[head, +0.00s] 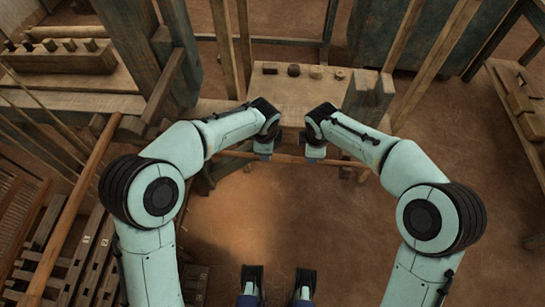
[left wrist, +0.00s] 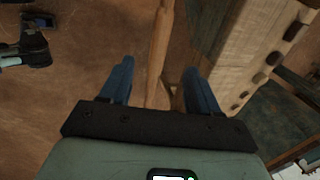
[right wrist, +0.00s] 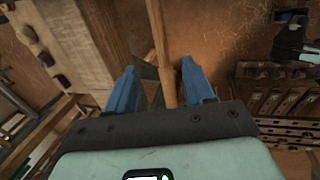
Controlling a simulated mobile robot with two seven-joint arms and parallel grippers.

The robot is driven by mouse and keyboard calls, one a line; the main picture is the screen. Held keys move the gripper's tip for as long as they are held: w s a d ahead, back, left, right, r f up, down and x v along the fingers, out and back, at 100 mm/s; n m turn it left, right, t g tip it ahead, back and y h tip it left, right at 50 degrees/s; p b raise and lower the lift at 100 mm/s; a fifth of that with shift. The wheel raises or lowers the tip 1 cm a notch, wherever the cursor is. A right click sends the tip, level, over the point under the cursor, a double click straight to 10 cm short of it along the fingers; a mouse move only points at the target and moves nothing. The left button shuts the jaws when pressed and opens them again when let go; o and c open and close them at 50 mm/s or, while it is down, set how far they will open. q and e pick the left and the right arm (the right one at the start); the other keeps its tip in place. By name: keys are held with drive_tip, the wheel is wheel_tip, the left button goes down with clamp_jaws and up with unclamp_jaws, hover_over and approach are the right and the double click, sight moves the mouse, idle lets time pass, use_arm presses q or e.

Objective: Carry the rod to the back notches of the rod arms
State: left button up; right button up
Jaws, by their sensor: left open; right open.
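A brown wooden rod (head: 289,159) runs roughly level across the head view, in front of the wooden bench. My left gripper (head: 264,153) and right gripper (head: 314,154) are both at its middle stretch, a short way apart. In the left wrist view the rod (left wrist: 159,40) passes between the two open blue fingers. In the right wrist view the rod (right wrist: 158,40) also lies between the open fingers, which are not closed on it. The rod's ends lie near dark timbers at both sides. I cannot make out the notches of the rod arms.
The bench (head: 300,98) behind the rod carries several small objects. Loom posts and a slanting pole (head: 75,195) stand on the left. A side bench (head: 512,112) with wooden blocks is at the right. The floor (head: 290,225) in front is clear.

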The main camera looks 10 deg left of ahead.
sight(286, 158)
use_arm(q)
drive_tip(key=x, duration=1.1)
drive_tip(key=shift+w+f, duration=0.1)
drive_tip(key=shift+f, duration=0.05)
use_arm(e)
drive_tip(key=x, duration=1.1)
drive_tip(key=shift+w+f, duration=0.1)
drive_tip(key=shift+f, duration=0.05)
use_arm(q)
drive_tip(key=c, duration=0.7)
use_arm(e)
drive_tip(key=c, duration=0.7)
use_arm(q)
clamp_jaws()
use_arm(e)
clamp_jaws()
